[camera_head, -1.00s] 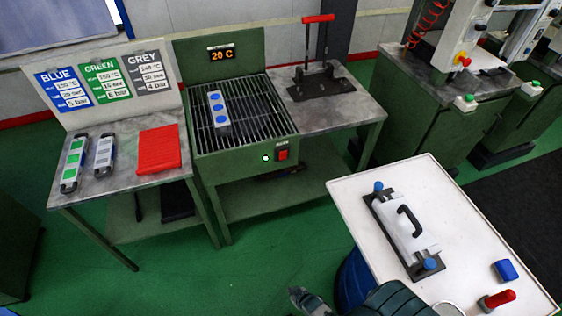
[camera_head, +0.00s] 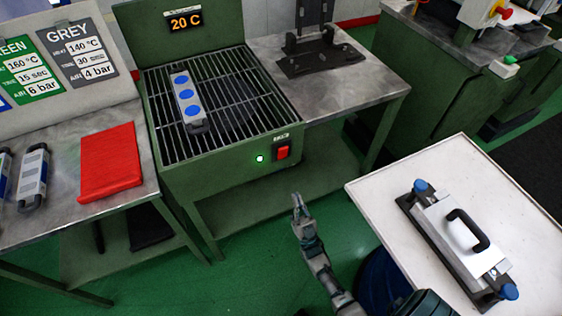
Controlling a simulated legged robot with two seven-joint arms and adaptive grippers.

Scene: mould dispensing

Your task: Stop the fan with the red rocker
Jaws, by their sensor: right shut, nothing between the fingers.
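The red rocker (camera_head: 283,152) sits on the front panel of the green fan unit (camera_head: 215,172), at its right end. A green light (camera_head: 260,158) glows to its left. A slatted grille (camera_head: 230,95) tops the unit, and a mould with blue discs (camera_head: 187,98) lies on it. The display (camera_head: 183,20) reads 20 C. My right gripper (camera_head: 297,200) is shut and empty, in front of the unit and below the rocker in the picture, apart from it. My left gripper is not in view.
A red mat (camera_head: 110,161) and moulds (camera_head: 33,178) lie on the left bench. A black stand (camera_head: 318,52) is on the bench to the right. A white table (camera_head: 375,190) with a handled mould (camera_head: 462,240) stands at right. Green floor lies between.

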